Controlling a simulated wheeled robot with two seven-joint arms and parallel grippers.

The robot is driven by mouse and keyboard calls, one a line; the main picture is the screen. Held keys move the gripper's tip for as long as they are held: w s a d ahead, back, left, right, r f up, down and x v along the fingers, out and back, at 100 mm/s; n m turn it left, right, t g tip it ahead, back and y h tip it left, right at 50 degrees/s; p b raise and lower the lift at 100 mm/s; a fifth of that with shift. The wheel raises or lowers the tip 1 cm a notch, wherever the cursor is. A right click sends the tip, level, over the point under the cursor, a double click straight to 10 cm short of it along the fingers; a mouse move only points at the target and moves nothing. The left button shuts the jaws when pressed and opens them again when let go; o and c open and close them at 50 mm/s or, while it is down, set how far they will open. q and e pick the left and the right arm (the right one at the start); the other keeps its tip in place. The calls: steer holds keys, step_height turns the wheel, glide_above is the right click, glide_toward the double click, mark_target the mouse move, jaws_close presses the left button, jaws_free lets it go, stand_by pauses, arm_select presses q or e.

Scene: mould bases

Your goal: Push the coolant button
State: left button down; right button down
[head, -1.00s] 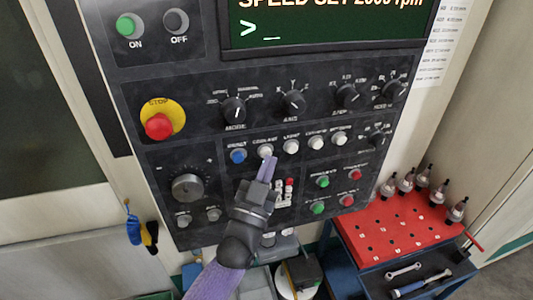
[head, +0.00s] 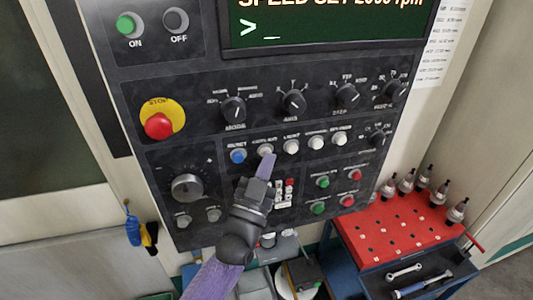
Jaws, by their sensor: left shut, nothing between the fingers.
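The coolant button (head: 265,149) is a round white button in the row on the black control panel (head: 222,170), second from the left, just right of a blue button (head: 237,156). Its small label above is blurred. My left gripper (head: 268,158) is shut and empty, with its purple fingertips just below and slightly right of the coolant button. I cannot tell whether the tips touch it or the panel. My right gripper is not in view.
Other white buttons (head: 291,146) continue right along the row. A red stop button (head: 159,125) on yellow is at the left, rotary knobs (head: 234,108) above. A red tool tray (head: 395,238) on a blue cart stands at lower right.

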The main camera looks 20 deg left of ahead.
arm_select(q)
steer(key=shift+s+d+p, duration=0.45)
steer(key=shift+s, duration=0.2)
steer(key=shift+s+d+p, duration=0.55)
steer(key=shift+s+d, duration=0.15)
steer(key=shift+s, duration=0.35)
steer(key=shift+s+d+p, duration=0.5)
steer(key=shift+s+d, duration=0.2)
steer(key=shift+s, duration=0.3)
